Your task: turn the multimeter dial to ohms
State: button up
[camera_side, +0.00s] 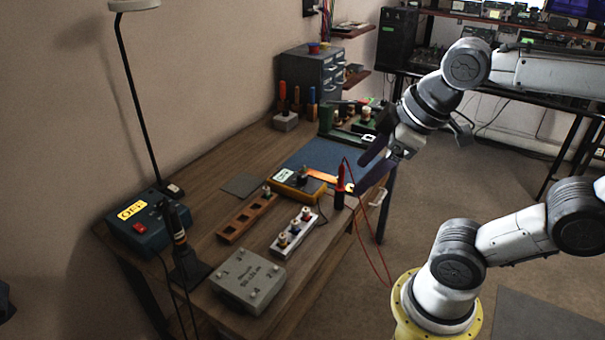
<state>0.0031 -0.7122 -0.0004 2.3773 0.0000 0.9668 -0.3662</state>
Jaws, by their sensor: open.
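The multimeter (312,193) is a yellow-edged, dark-faced box lying near the middle of the bench, with a small pale display at its left. Its dial (303,175) shows as a small upright knob on the face. Its markings are too small to read, so I cannot tell where the dial points. My gripper (358,178) is open and empty, its two dark fingers spread apart. In the picture it is to the right of the multimeter and apart from the dial, near the bench's right edge.
A red probe (340,183) with a red wire stands between the gripper and the multimeter in the picture. A white knob strip (293,235), wooden block (246,219), grey box (247,283) and blue supply box (141,222) are nearby. A green device (330,124) stands behind.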

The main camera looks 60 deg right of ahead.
jog(key=w+d+r+n, duration=0.3)
jog(key=w+r+n, duration=0.15)
jog(key=w, duration=0.45)
jog(key=g, duration=0.6)
send_over(303, 175)
notch_tip(303, 175, down, 16)
jog(key=f, duration=0.1)
notch_tip(303, 175, down, 12)
jog(key=shift+a+f, duration=0.15)
jog(key=shift+f, duration=0.1)
grip_shut()
